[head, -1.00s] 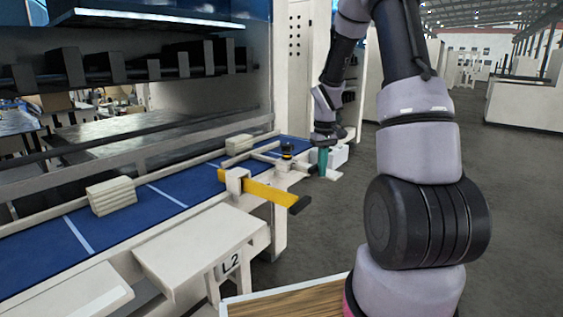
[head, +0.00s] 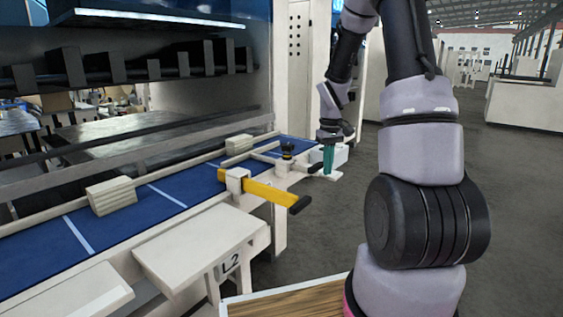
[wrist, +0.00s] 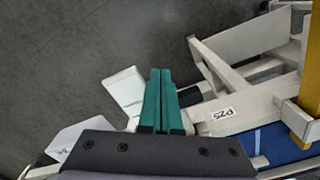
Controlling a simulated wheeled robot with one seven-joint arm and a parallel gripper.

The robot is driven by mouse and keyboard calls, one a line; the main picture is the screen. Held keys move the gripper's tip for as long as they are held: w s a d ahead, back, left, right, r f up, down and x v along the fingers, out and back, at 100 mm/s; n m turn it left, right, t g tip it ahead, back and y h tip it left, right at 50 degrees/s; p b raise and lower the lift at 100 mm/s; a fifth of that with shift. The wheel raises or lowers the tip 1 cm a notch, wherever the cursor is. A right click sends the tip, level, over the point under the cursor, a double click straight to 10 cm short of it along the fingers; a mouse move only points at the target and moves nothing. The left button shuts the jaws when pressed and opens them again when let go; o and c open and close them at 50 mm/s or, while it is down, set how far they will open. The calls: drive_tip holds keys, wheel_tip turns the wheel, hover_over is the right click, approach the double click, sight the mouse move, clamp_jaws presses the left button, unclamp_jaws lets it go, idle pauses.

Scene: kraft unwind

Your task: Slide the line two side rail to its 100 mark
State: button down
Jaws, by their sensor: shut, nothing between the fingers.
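The L2 label (head: 230,263) is on the white front structure below the blue belt (head: 185,190). A yellow bar with a black end (head: 262,191) sticks out from a white block at the belt's near side; part of it shows at the right of the wrist view (wrist: 299,122). White rail pieces (head: 268,158) and a black knob (head: 287,149) are beyond it. I cannot tell which piece is the side rail, and no 100 mark is readable. My gripper (head: 328,173), with green fingers, is shut and empty by the white parts at the belt's right end; its fingers also show in the wrist view (wrist: 160,72).
A P25 label (wrist: 223,114) is on a white bar right of my fingers in the wrist view. Pale blocks (head: 111,195) lie on the belt. White panels (head: 200,245) jut out in front. Grey floor is open at the right.

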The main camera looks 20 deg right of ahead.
wheel_tip(320, 180, up, 8)
idle(0.8)
drive_tip(key=s+a+r+m+t, duration=0.2)
drive_tip(key=s+a+r, duration=0.2)
drive_tip(key=s, duration=0.3)
drive_tip(key=s+a+r+m+t+y, duration=0.1)
drive_tip(key=s+a+r+m+t, duration=0.1)
drive_tip(key=s+a+r, duration=0.2)
drive_tip(key=s+a+r+m+t+y, duration=0.1)
drive_tip(key=s+a+r+t, duration=0.2)
drive_tip(key=s+r, duration=0.6)
drive_tip(key=shift+s+a+r+m, duration=0.15)
drive_tip(key=shift+s+a+m, duration=0.25)
drive_tip(key=shift+s, duration=0.4)
idle(0.6)
